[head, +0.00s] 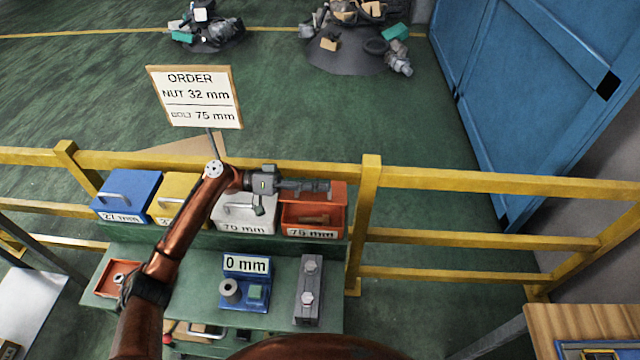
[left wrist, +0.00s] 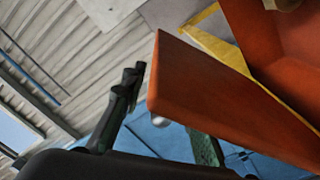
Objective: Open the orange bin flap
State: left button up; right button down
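The orange bin (head: 288,222), labelled 75 mm, stands at the right end of the bin row in the head view. Its flap (head: 329,194) looks raised, and the inside shows below it with a brownish item in it. In the left wrist view the orange panel of the flap (left wrist: 225,105) fills the right side. My left gripper (head: 325,187) lies sideways across the top of the bin, against or very near the flap; contact is unclear. Its dark fingers (left wrist: 130,88) look close together with nothing between them. My right gripper is not in view.
Blue (head: 130,190), yellow (head: 172,187) and white (head: 235,213) bins with grey handles stand to the left. A yellow railing (head: 450,180) runs behind them. An order sign (head: 197,97) stands beyond. A gauge (head: 245,283) and a grey block (head: 308,290) sit on the green bench.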

pick_arm(q)
jog(key=shift+c, duration=0.3)
grip_shut()
dwell(0.4)
